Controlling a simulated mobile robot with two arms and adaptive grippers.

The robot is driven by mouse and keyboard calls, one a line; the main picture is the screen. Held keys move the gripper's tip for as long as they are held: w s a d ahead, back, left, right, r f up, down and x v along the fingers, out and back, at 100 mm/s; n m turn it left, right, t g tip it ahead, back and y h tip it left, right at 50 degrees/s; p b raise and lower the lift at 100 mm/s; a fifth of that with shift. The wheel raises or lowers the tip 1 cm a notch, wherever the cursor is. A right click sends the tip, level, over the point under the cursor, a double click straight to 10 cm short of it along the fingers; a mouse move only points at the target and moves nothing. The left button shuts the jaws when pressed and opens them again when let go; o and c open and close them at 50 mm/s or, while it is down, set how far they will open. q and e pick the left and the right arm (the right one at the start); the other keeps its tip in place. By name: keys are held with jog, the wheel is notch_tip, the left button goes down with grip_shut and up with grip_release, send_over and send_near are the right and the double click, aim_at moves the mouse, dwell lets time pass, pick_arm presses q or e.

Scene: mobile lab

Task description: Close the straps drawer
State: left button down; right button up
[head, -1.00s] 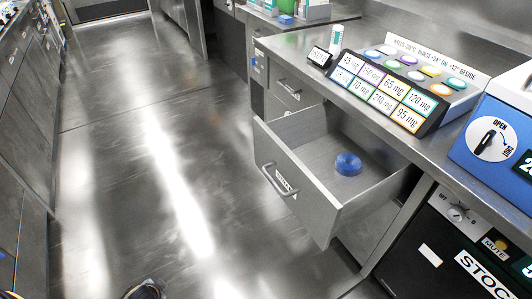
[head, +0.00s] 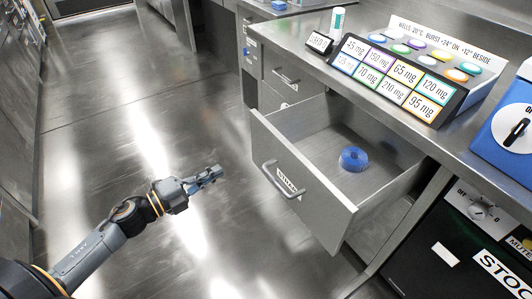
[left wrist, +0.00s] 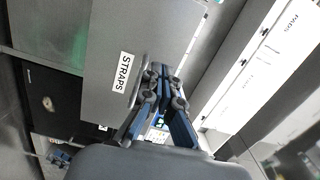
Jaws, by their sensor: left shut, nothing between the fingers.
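The straps drawer (head: 300,180) is pulled well out of the grey bench. A blue roll (head: 353,159) lies inside it. Its front carries a bar handle (head: 280,181) and a label, which reads STRAPS in the left wrist view, where the drawer front (left wrist: 110,40) fills the upper middle. My left gripper (head: 210,176) is shut and empty, in front of the drawer and left of the handle, with a visible gap in the head view. Its fingers (left wrist: 162,75) overlap the handle area in the left wrist view. My right gripper is out of view.
The bench top (head: 290,38) above holds a panel of dose labels (head: 400,80) with coloured discs, a small display (head: 319,43), a white bottle (head: 338,20) and a blue box (head: 505,130). A black unit (head: 440,235) stands right of the drawer. The floor to the left is clear.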

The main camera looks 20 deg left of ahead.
pick_arm(q)
jog(key=d+r+m+h, duration=0.1)
jog(key=m, duration=0.1)
send_near(272, 148)
jog(key=shift+g, duration=0.4)
jog(key=x, duration=0.7)
jog(key=shift+a+r, duration=0.1)
jog(key=shift+r, duration=0.25)
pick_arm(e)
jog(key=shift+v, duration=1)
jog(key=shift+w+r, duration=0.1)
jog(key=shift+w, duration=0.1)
